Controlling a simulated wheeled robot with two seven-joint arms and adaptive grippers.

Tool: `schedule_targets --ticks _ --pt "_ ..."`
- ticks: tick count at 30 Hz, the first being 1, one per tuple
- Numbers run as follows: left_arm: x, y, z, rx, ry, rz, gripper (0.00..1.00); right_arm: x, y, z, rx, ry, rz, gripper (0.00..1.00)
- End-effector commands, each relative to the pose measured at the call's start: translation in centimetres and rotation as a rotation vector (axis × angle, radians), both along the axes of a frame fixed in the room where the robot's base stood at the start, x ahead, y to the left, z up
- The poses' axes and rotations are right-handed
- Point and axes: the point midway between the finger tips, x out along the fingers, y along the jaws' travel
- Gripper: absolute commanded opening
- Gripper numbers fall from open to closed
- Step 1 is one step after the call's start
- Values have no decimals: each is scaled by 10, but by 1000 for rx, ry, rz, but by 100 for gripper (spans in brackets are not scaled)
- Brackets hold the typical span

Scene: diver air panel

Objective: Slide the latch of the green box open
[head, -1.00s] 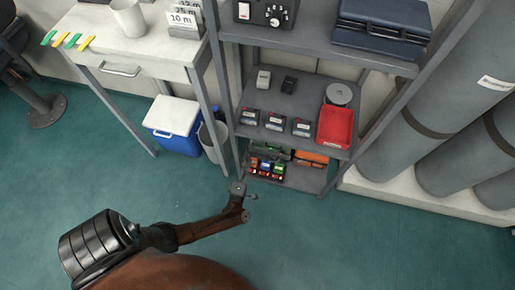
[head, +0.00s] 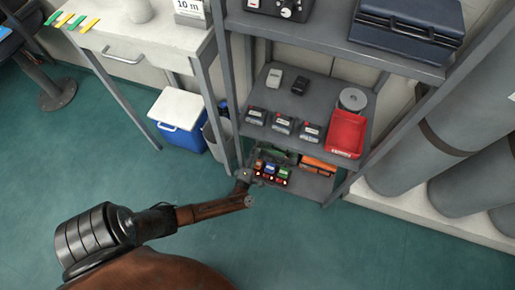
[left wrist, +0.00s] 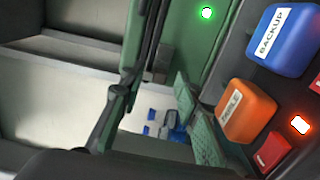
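A green box (head: 281,153) sits at the back of the bottom shelf, partly hidden by the shelf above and the coloured blocks in front. Its latch cannot be made out in the head view. My left gripper (head: 243,177) is at the left front edge of that shelf, just left of the coloured blocks. A green surface (left wrist: 190,45) shows close up in the left wrist view, beside dark bars and textured greenish pads. I cannot tell whether the fingers are open or touching anything. My right gripper is not in view.
Blue (left wrist: 282,40) and orange (left wrist: 246,110) labelled blocks stand close on the right in the left wrist view. An orange case (head: 318,164) lies right of the green box. The rack's left post and the shelf above crowd the space. A blue cooler (head: 179,122) stands left; the floor in front is clear.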

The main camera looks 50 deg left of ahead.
Motion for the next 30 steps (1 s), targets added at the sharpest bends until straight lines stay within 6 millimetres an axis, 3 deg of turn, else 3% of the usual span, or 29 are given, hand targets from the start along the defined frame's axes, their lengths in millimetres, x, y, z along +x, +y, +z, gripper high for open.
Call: schedule_targets --ticks 2,15,30 --pt "0 0 0 0 0 0 30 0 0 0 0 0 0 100" --pt "-1 0 0 0 0 1 0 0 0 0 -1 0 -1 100" --pt "-1 0 -1 -1 1 1 0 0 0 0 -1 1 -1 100"
